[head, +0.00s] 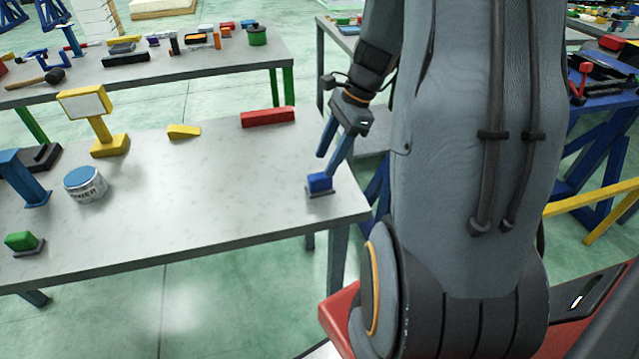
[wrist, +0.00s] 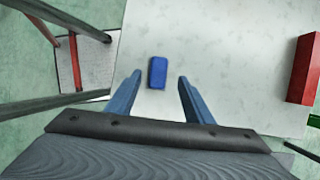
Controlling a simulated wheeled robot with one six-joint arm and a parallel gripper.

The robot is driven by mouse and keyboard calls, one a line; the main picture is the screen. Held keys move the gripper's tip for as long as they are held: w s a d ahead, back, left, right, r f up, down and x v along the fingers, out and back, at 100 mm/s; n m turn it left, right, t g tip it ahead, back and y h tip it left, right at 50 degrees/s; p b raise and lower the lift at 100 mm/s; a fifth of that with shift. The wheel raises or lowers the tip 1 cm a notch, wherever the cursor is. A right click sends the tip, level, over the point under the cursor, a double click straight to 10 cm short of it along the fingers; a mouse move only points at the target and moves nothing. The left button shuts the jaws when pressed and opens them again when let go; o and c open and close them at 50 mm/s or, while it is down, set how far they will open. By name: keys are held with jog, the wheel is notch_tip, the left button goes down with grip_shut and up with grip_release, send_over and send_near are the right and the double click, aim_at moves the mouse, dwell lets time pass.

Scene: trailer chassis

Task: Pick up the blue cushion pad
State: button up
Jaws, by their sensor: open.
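The blue cushion pad (head: 319,183) is a small blue block on a thin dark base near the right end of the grey table (head: 230,215). In the wrist view the pad (wrist: 157,72) appears between the fingertips, nearer the left finger, with its long side running roughly along the fingers. My gripper (head: 326,164) is open and empty, pointing down at the pad from above. In the wrist view both blue fingers (wrist: 159,78) are spread wider than the pad. I cannot tell the exact height gap; no contact is clear.
A red block (head: 268,117) lies at the table's back edge, and also shows at right in the wrist view (wrist: 304,70). A yellow wedge (head: 184,132), a yellow stand (head: 109,144), a paint can (head: 86,185) and a green pad (head: 21,241) stand further left. The tabletop around the pad is clear.

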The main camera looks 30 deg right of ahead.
aim_at(321, 175)
jog(key=shift+p+x, duration=0.85)
jog(key=shift+x, duration=2.5)
jog(key=shift+s+d, duration=0.1)
jog(key=shift+s, duration=0.05)
jog(key=shift+c, duration=0.4)
grip_shut()
